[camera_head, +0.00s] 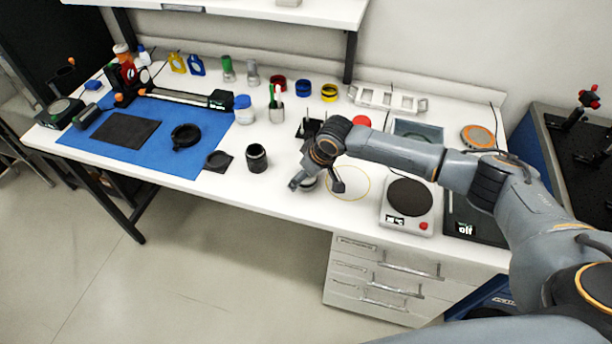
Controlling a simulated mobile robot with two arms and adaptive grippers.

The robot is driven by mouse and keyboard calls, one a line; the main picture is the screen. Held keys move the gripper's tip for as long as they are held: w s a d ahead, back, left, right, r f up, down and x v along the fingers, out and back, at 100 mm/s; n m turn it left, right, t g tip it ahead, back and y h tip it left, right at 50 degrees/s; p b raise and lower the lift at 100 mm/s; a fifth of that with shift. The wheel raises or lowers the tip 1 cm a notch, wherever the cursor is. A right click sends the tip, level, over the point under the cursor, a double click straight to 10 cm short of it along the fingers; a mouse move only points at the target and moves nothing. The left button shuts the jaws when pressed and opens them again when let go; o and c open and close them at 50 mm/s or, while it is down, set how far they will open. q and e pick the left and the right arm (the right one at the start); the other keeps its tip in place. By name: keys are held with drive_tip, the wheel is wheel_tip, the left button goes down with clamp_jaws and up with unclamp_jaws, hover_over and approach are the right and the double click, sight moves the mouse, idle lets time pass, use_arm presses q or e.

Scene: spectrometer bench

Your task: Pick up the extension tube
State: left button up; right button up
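My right gripper (317,186) hangs over the front part of the white bench with its fingers spread apart, pointing down. A small dark round thing with a pale rim (309,184) shows partly between and behind the fingers. I cannot tell whether it is the extension tube or whether the fingers touch it. A black upright cylinder (257,159), tube- or lens-like, stands on the bench to the left of the gripper, apart from it. My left gripper is out of view.
A blue mat (85,143) with a black ring clamp (185,136) lies left. A pen cup (277,112) and colored rings stand behind.

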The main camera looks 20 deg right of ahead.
drive_tip(key=shift+c, duration=0.4)
drive_tip(key=c, duration=1.2)
drive_tip(key=shift+r, duration=0.1)
drive_tip(key=shift+r+b, duration=0.5)
drive_tip(key=shift+r, duration=0.05)
drive_tip(key=s+a+r+b, duration=0.1)
drive_tip(key=s+a+r, duration=0.1)
drive_tip(key=s+r, duration=0.1)
drive_tip(key=s+a+r+b, duration=0.1)
drive_tip(key=s+a+r, duration=0.2)
drive_tip(key=s+r, duration=0.1)
drive_tip(key=s+a+r+b, duration=0.2)
drive_tip(key=s+a+r, duration=0.1)
drive_tip(key=s+r, duration=0.1)
drive_tip(key=shift+s+r, duration=0.25)
drive_tip(key=shift+r, duration=0.15)
